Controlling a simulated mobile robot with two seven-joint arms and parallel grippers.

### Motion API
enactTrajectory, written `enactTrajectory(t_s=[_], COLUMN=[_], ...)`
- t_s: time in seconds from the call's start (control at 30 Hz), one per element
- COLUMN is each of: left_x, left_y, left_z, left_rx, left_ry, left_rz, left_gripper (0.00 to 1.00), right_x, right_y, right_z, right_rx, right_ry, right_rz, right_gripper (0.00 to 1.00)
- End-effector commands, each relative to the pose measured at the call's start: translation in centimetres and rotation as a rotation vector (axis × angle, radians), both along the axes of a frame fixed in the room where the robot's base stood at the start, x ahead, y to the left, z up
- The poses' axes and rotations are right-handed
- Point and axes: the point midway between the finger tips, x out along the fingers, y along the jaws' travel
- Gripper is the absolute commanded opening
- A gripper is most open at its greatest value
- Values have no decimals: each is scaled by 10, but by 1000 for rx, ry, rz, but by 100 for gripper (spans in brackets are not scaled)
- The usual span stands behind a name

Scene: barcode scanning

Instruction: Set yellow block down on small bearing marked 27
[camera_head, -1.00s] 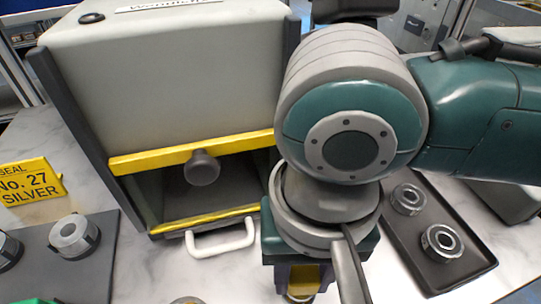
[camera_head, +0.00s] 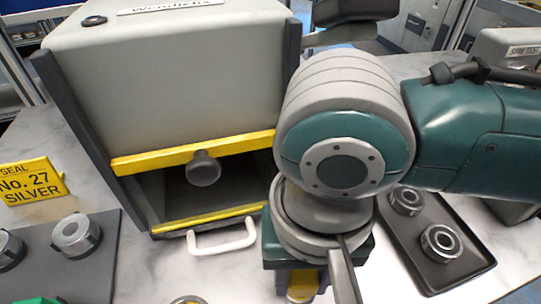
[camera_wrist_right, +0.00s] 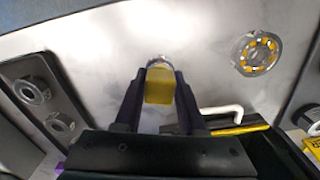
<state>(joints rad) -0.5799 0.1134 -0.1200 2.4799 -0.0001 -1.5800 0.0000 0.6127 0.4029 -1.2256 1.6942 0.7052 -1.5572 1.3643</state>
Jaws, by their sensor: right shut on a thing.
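My right gripper (camera_wrist_right: 159,95) is shut on the yellow block (camera_wrist_right: 159,86), which sits between its fingertips. In the head view the block (camera_head: 303,283) shows only partly below my right wrist. A small silver bearing (camera_wrist_right: 157,61) shows just past the block's far end in the right wrist view. The block hides most of it, and I cannot tell whether they touch. No number can be read on that bearing. A yellow sign (camera_head: 30,182) reading "SEAL No. 27 SILVER" stands at the left. My left gripper is not in view.
A grey machine (camera_head: 180,85) with an open, yellow-edged bay and white handle (camera_head: 222,240) stands behind. A dark tray (camera_head: 425,265) with two bearings lies right. A dark mat (camera_head: 105,262) holds rings left. A bearing with yellow balls (camera_wrist_right: 257,53) lies apart on the marble table.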

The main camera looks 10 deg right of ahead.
Motion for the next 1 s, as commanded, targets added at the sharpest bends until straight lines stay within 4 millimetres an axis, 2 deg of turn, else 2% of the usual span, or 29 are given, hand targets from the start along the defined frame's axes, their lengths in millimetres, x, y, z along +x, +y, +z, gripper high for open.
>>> enactTrajectory(t_s=[0.47,0.5,0.77,0.8,0.97,1.0], left_x=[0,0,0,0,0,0], left_y=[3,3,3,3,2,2], left_z=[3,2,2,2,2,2], left_rx=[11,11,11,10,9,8], left_ry=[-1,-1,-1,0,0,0], left_rz=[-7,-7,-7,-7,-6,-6], left_gripper=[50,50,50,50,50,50], right_x=[0,0,0,0,0,0], right_y=[0,0,0,0,0,0], right_z=[-6,-6,-6,-6,-6,-6], right_rx=[0,0,0,0,0,-1], right_ry=[1,0,0,0,-1,0], right_rz=[0,1,0,0,0,0], right_gripper=[0,43,72,74,74,79])
